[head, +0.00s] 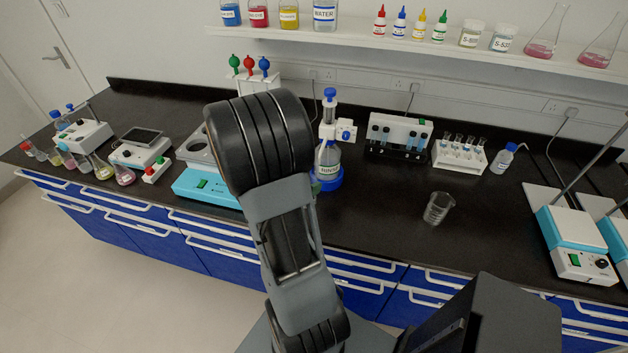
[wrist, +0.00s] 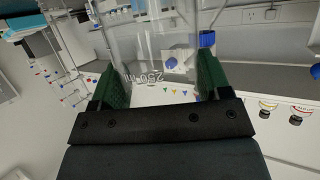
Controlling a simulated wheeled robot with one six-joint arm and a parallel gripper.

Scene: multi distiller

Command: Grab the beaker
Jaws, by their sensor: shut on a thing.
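My gripper (wrist: 163,74) shows in the wrist view, its two green finger pads shut on the sides of a clear glass beaker (wrist: 150,42). The held beaker looks empty and bears a "250 ml" mark. Its upper end runs out of the picture.
A white and blue device with a bottle (head: 328,160) stands behind my arm. A tube rack (head: 460,155) and a small blue-capped bottle (head: 503,158) stand at the back. Hotplate stirrers (head: 575,245) stand at right. The bench around the standing beaker is clear.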

